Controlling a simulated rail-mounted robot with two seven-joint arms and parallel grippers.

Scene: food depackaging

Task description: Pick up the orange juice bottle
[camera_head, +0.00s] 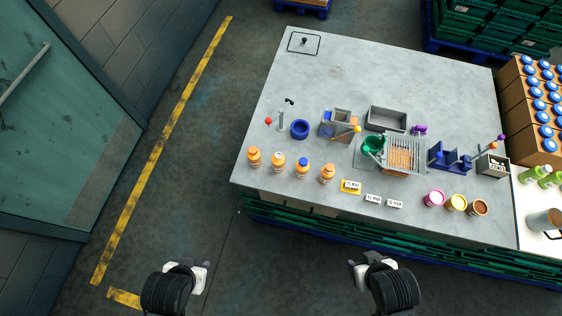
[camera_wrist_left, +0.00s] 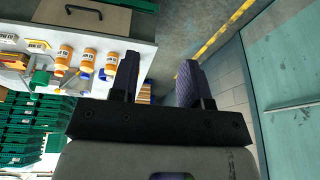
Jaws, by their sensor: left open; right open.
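Several small orange bottles stand upright in a row along the near left edge of the grey table: one at the left end (camera_head: 254,157), a second (camera_head: 278,162), a blue-capped one (camera_head: 302,168) and one at the right (camera_head: 327,174). Their labels are too small to tell which is the orange juice. Orange bottles with white labels (camera_wrist_left: 87,61) also show in the left wrist view, left of the fingers. My left gripper (camera_head: 186,265) is open and empty, off the table's near left side. My right gripper (camera_head: 364,264) is open and empty before the near edge. Neither touches a bottle.
The grey table (camera_head: 340,75) holds a blue ring-shaped bowl (camera_head: 300,129), a grey bin (camera_head: 386,119), a green cup (camera_head: 373,145), a yellow label card (camera_head: 350,187) and several jars (camera_head: 456,202). Its back is mostly clear. A teal door (camera_head: 60,120) stands left.

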